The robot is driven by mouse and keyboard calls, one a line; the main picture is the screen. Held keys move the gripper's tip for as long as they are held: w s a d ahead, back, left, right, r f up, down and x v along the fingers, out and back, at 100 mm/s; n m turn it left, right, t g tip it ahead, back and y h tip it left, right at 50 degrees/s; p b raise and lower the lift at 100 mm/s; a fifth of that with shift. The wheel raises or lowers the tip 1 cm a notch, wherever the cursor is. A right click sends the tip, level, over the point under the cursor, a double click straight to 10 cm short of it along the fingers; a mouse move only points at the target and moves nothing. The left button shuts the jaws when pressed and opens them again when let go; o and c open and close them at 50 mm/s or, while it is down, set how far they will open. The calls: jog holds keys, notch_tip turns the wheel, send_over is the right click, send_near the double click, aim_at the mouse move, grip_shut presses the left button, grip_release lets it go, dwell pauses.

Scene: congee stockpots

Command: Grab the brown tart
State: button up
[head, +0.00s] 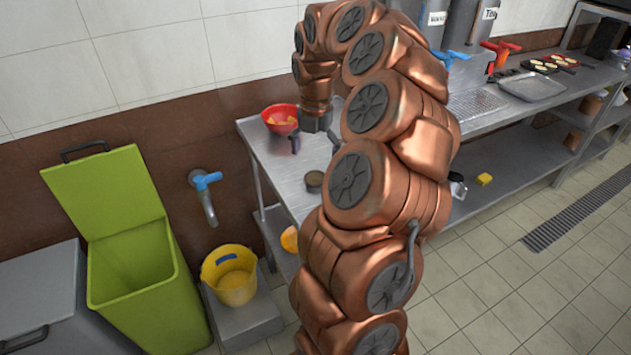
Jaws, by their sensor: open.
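My gripper (314,143) hangs at the end of my copper-coloured arm, low over the steel table. Its dark finger shows at its left, the rest is partly hidden, and it appears open with nothing visible in it. A small dark, brownish round thing (314,182) lies on the table in front of and below the gripper, apart from it. It is too small to tell whether it is the brown tart. No other clear brown tart shows. My arm hides much of the middle of the table.
A red bowl (281,119) with orange-yellow contents stands left of the gripper, close to it. A steel tray (532,87) and dark pans with pale rounds (541,66) stand at the far right. A green bin (135,270) and yellow bucket (231,287) stand at left.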

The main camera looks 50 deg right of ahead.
aim_at(315, 177)
jog(key=shift+s+d+f, duration=0.1)
jog(key=shift+d+f, duration=0.1)
jog(key=shift+d, duration=0.2)
jog(key=shift+d+f, duration=0.1)
jog(key=shift+f, duration=0.15)
jog(key=shift+w+a+f+p, duration=0.15)
jog(key=shift+f+p, duration=0.3)
jog(key=shift+f, duration=1.35)
jog(key=shift+w+a+f+p, duration=0.15)
jog(key=shift+f+p, duration=0.3)
jog(key=shift+f, duration=1.35)
jog(key=shift+d, duration=0.1)
jog(key=shift+c, duration=0.4)
jog(key=c, duration=1.1)
jog(key=shift+r+b, duration=0.55)
jog(key=shift+r, duration=1.25)
jog(key=s+a+r+b, duration=0.1)
jog(key=s+a+b, duration=0.2)
jog(key=s+a, duration=0.6)
jog(key=s, duration=0.4)
jog(key=shift+r, duration=0.2)
